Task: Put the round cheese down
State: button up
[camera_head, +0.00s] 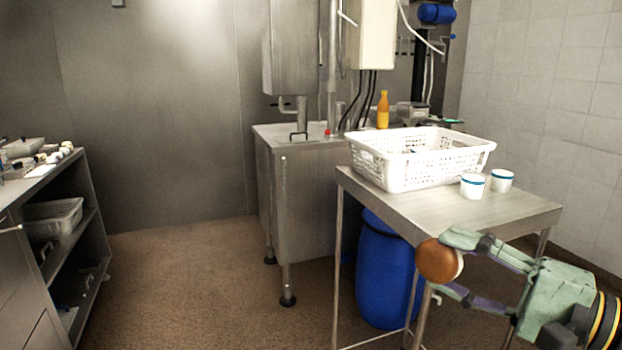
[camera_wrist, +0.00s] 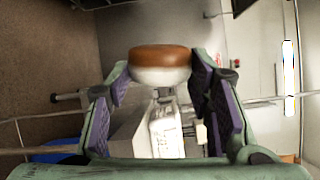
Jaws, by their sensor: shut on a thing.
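The round cheese (camera_head: 438,260) has an orange-brown face and a paler side. My gripper (camera_head: 452,264) is shut on it and holds it in the air in front of the near edge of the metal table. In the wrist view the cheese (camera_wrist: 160,64) sits between the two purple-padded fingers (camera_wrist: 160,80), its brown face on top and its white side below. The metal table (camera_head: 440,212) is behind the gripper in the head view.
A white perforated basket (camera_head: 395,172) stands on the table, with two white cups with blue bands (camera_head: 472,186) beside it. Bare table top lies in front of them. A blue barrel (camera_head: 383,275) stands underneath. A shelf unit (camera_head: 75,172) is at the left.

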jog(key=shift+s+a, duration=0.2)
jog(key=shift+s, duration=0.2)
jog(key=w+d+f+m+t+h, duration=0.1)
jog(key=w+d+f, duration=0.2)
jog(key=f, duration=0.4)
jog(key=w+d+f+m+t+h, duration=0.1)
jog(key=w+d+f, duration=0.2)
jog(key=f, duration=0.3)
jog(key=w+f+m+t+h, duration=0.1)
jog(key=w+f+m+h, duration=0.15)
jog(key=f, duration=0.85)
jog(key=w+f+m+t+h, duration=0.1)
jog(key=w+f+t+h, duration=0.15)
jog(key=f, duration=0.75)
jog(key=a+f+m+h, duration=0.15)
jog(key=a+f, duration=0.25)
jog(key=f, duration=0.4)
jog(key=a+f+m+h, duration=0.1)
jog(key=a+f+h, duration=0.25)
jog(key=f, duration=0.55)
jog(key=s+a+f+m+h, duration=0.1)
jog(key=s+a+f, duration=0.1)
jog(key=a+f, duration=1.1)
jog(key=a, duration=0.4)
jog(key=shift+f+m+h, duration=0.3)
jog(key=shift+a+t, duration=0.1)
jog(key=shift+t, duration=0.15)
